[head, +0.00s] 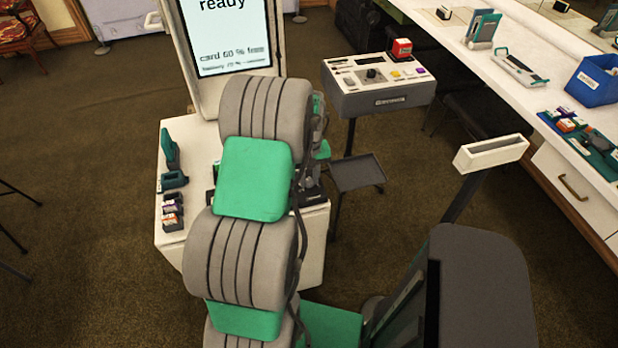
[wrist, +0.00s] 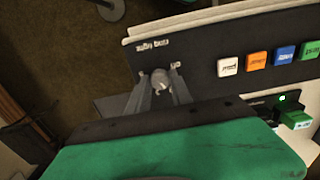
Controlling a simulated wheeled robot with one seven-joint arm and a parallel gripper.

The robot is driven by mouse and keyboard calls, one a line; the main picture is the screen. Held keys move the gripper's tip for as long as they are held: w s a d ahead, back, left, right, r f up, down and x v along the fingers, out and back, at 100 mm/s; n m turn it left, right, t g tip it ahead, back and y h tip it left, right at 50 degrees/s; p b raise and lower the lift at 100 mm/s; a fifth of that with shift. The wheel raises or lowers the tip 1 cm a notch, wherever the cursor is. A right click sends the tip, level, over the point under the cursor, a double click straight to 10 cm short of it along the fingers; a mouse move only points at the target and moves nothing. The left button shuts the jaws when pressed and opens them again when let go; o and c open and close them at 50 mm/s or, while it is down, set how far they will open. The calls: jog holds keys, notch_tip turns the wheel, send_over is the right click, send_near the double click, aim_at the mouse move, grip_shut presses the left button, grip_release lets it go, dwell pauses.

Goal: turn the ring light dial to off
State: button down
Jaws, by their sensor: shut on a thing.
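The ring light dial (wrist: 161,84) is a small grey knob on a dark panel (wrist: 205,70) in the wrist view. Upside-down lettering that seems to read "ring light" is beside it, with a short label too blurred to read surely. My gripper (wrist: 163,77) has one finger on each side of the dial and is shut on it. The dial's pointer direction cannot be made out. In the head view my arm hides the dial and most of my gripper in front of the white booth (head: 315,240).
White, orange, blue and green buttons (wrist: 257,60) sit right of the dial. In the head view, a screen (head: 222,40) reads "ready". A separate control box (head: 385,100) and a small grey tray (head: 357,172) stand to the right. A white counter (head: 455,35) runs along the right.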

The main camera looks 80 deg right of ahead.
jog(key=shift+n, duration=0.4)
jog(key=n+b, duration=0.1)
jog(key=n, duration=0.2)
jog(key=shift+n, duration=0.3)
jog(key=n+b, duration=0.1)
jog(key=n, duration=0.3)
jog(key=n+b, duration=0.1)
jog(key=n, duration=0.8)
jog(key=shift+b, duration=0.4)
jog(key=shift+n, duration=0.4)
jog(key=c, duration=1.1)
grip_release()
jog(key=shift+c, duration=0.2)
